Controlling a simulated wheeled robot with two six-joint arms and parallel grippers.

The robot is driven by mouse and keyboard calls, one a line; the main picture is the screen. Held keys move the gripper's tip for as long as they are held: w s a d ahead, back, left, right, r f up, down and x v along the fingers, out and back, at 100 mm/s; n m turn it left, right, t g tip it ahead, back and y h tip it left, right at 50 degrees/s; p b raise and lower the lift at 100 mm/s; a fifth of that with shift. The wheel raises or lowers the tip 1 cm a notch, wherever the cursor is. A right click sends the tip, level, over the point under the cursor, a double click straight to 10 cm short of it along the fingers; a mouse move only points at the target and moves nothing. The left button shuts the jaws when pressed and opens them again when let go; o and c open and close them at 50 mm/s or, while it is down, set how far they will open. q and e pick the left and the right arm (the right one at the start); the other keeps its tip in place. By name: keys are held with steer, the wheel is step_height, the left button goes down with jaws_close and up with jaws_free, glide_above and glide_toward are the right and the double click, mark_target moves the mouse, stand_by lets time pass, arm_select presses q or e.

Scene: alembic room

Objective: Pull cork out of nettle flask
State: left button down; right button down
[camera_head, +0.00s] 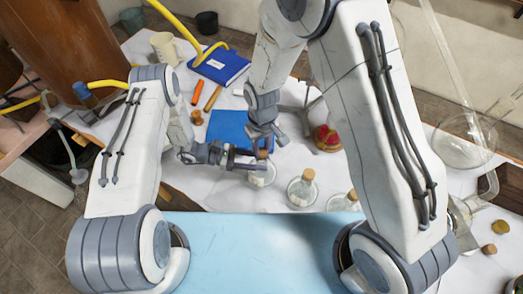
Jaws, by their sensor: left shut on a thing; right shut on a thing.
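A small clear glass flask (262,176) with a pale label is near the front of the white table, left of two similar corked flasks. I cannot read its label. My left gripper (256,164) reaches in from the left and is shut on the flask at its neck. A brown cork (263,154) shows at the top of this flask. My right gripper (268,143) comes down from above and is shut on the cork. The fingers partly hide the cork and neck, so I cannot tell whether the cork is still seated.
Two corked flasks (302,189) (345,201) stand close on the right. A red round object (327,138) is behind them. Blue books (221,66) (227,128), an orange marker (197,91) and a mug (165,48) lie farther back. A large glass vessel (465,140) is at the right.

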mark_target(262, 151)
steer(key=shift+r, duration=0.1)
steer(key=shift+r, duration=2.1)
steer(key=shift+r, duration=0.1)
arm_select(q)
steer(key=shift+c, duration=1.8)
jaws_free()
